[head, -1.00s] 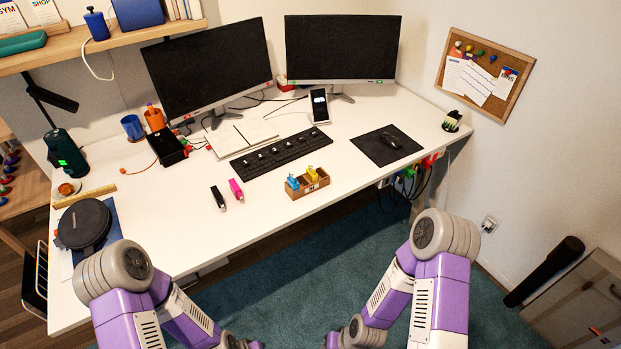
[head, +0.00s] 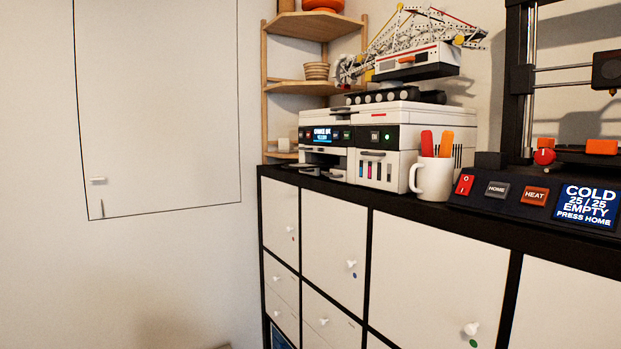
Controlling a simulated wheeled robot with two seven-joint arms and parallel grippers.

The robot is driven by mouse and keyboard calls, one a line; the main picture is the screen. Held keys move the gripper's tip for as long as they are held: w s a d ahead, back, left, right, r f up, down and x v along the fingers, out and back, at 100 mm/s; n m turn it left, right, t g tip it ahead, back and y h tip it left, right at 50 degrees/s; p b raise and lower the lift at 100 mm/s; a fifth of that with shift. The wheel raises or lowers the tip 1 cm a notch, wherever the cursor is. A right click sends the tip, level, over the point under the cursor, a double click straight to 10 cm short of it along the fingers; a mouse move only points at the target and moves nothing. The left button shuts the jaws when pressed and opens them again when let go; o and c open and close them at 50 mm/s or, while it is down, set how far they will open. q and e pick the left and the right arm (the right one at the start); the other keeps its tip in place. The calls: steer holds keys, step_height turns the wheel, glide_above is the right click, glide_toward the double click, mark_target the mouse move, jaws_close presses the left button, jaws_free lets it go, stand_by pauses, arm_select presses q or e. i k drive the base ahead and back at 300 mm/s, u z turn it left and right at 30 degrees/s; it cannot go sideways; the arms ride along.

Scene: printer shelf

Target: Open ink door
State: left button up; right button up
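The white and black printer (head: 398,115) stands on top of the black-framed cabinet, in the middle of the head view. Its lit display (head: 322,135) is on the front left. On the front right is a white panel (head: 388,164) with a dark handle at its top and several small coloured ink strips; it looks like the ink door and appears shut. A white mug (head: 433,180) with red and orange handles in it stands just right of the printer and hides part of its side. Neither of my grippers is in view.
A white and red crane model (head: 415,62) sits on the printer. A 3D printer with a control panel (head: 535,197) stands to the right. The cabinet (head: 435,260) has white doors with knobs. A wooden corner shelf (head: 305,88) is behind. The wall at left is bare except for a panel outline.

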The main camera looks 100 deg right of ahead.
mark_target(375, 169)
steer(key=z, duration=3.95)
steer(key=i, duration=0.2)
steer(key=u, duration=0.35)
steer(key=k, duration=1.2)
steer(key=u, duration=1.05)
steer(key=i, duration=1.75)
steer(key=z, duration=0.8)
